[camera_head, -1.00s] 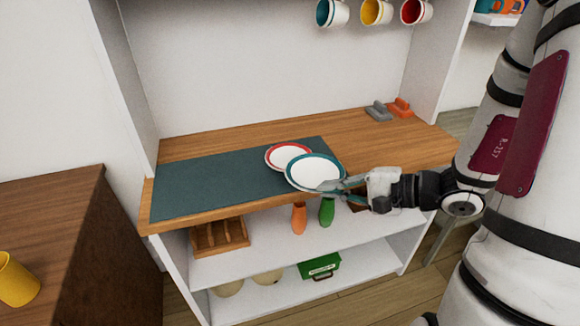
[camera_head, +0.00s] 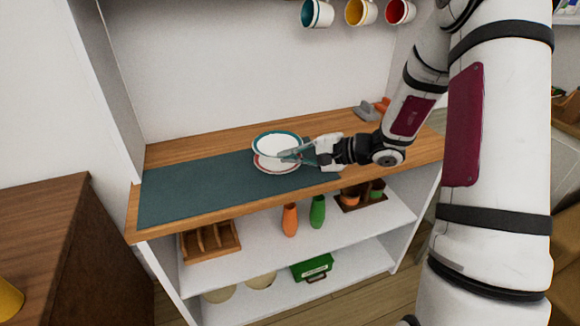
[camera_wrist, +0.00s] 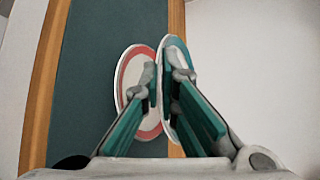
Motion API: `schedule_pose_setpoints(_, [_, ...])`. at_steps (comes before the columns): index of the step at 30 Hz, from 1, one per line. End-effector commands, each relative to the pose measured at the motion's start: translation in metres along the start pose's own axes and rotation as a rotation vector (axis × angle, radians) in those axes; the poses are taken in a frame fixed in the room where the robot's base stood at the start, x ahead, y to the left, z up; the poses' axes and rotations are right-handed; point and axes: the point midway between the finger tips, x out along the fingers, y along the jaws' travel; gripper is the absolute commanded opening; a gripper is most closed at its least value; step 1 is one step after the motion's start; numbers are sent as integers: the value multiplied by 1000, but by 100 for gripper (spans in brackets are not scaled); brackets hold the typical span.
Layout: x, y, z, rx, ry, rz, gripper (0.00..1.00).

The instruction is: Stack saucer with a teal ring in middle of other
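The teal-ringed saucer (camera_head: 278,138) is held by its near right edge in my gripper (camera_head: 290,155). In the head view it overlaps the red-ringed saucer (camera_head: 262,166), which lies on the dark mat, its lower rim showing below. In the wrist view, my gripper (camera_wrist: 165,85) has its fingers closed on the rim of the teal-ringed saucer (camera_wrist: 177,50), which is seen nearly edge-on. The red-ringed saucer (camera_wrist: 124,75) shows face-on to the left, partly hidden by a finger. The gap between the two saucers cannot be judged exactly.
The dark mat (camera_head: 190,190) has free room to the left, on a wooden counter (camera_head: 190,149). Cups, such as a teal one (camera_head: 317,14), hang above. A grey and an orange object (camera_head: 383,105) stand at the back right. Shelves below hold vases and a green box (camera_head: 312,267).

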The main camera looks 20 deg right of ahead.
Motion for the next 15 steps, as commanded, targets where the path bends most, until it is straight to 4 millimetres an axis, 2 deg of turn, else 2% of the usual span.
schedule_pose_setpoints(7, [14,28,-12,3,-1,0,0])
schedule_pose_setpoints(15, [14,30,-13,0,0,-1,0])
